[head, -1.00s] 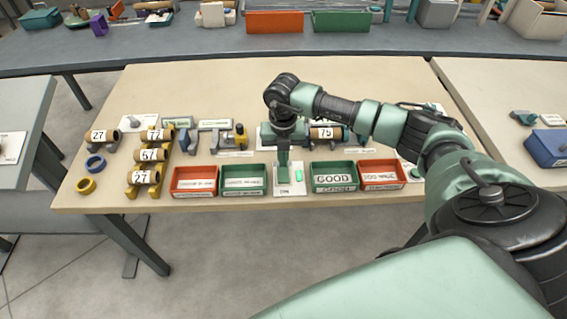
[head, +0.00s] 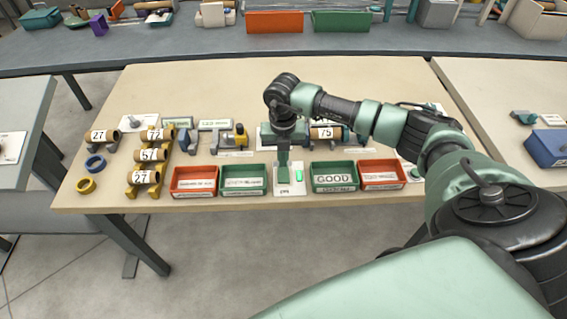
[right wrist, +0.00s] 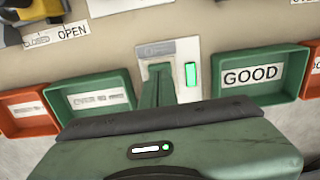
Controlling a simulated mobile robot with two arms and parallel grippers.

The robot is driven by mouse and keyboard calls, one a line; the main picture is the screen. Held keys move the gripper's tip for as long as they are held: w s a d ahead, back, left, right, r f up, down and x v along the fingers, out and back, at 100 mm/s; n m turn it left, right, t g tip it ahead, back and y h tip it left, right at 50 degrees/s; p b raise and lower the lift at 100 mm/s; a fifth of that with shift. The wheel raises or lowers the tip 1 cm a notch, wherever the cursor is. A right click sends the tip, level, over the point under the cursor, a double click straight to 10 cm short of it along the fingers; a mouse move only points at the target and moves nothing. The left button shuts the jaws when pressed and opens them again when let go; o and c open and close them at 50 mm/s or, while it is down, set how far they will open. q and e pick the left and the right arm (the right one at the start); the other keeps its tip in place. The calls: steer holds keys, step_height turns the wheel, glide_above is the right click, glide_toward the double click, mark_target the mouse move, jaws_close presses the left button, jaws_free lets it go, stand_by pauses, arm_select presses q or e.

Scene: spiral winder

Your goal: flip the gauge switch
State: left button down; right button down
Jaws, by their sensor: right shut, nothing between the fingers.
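The gauge switch plate (head: 290,190) is a pale panel between the green bins at the table's front edge, with a lit green light (head: 299,175) on its right side. In the right wrist view the plate (right wrist: 188,52) shows with its green light (right wrist: 191,75). My right gripper (head: 283,178) points down over the left part of the plate, shut and empty. In the right wrist view its fingers (right wrist: 157,82) cover the part of the plate left of the light, so the switch lever is hidden. I cannot tell whether they touch it. My left gripper is out of view.
A green bin (head: 260,181) and a red bin (head: 193,194) stand left of the plate. The GOOD bin (head: 335,188) and another red bin (head: 382,186) stand right. Behind are a tube marked 75 (head: 326,132) and a yellow clamp (head: 241,138). Numbered tubes sit at left.

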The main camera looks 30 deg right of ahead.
steer(key=shift+f+b, duration=0.75)
steer(key=shift+f, duration=0.2)
stand_by(0.9)
steer(key=shift+r, duration=0.1)
steer(key=shift+r+p, duration=2.55)
steer(key=shift+r, duration=0.9)
